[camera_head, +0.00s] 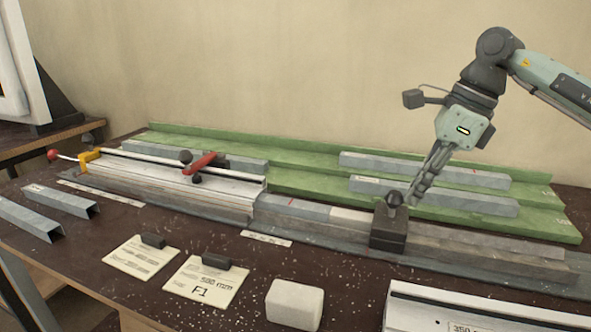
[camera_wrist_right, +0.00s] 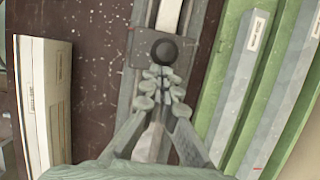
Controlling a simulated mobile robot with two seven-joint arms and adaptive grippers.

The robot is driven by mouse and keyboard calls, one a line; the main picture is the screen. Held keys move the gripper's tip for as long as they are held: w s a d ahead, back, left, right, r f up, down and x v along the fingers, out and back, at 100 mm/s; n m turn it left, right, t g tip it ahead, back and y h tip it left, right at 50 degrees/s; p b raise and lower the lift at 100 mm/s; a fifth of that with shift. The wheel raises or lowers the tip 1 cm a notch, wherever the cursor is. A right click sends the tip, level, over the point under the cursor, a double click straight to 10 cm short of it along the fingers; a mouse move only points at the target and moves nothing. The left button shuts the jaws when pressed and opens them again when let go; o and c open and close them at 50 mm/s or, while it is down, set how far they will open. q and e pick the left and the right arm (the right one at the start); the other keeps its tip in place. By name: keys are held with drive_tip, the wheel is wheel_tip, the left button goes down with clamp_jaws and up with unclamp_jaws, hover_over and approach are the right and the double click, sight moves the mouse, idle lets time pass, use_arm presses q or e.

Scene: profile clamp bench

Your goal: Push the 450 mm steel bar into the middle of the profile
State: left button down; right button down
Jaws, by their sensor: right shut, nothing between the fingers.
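The pale profile (camera_head: 215,190) lies along the bench at left centre, with clamps over it. A grey steel bar (camera_head: 295,207) lies in line with its right end, on the rail; whether its far end is inside the profile I cannot tell. A dark sliding block (camera_head: 388,238) with a round black knob (camera_head: 394,198) stands on the rail at the bar's right end. My right gripper (camera_head: 416,196) is shut and empty, just right of the knob. In the right wrist view its fingertips (camera_wrist_right: 160,76) are close behind the knob (camera_wrist_right: 164,51); contact is unclear. My left gripper is not in view.
A green stepped rack (camera_head: 320,182) with several grey bars (camera_head: 425,169) stands behind. A red clamp lever (camera_head: 200,162) sticks up over the profile.

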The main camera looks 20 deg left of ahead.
drive_tip(key=shift+a, duration=8.25)
drive_tip(key=shift+a, duration=0.35)
drive_tip(key=shift+a, duration=0.1)
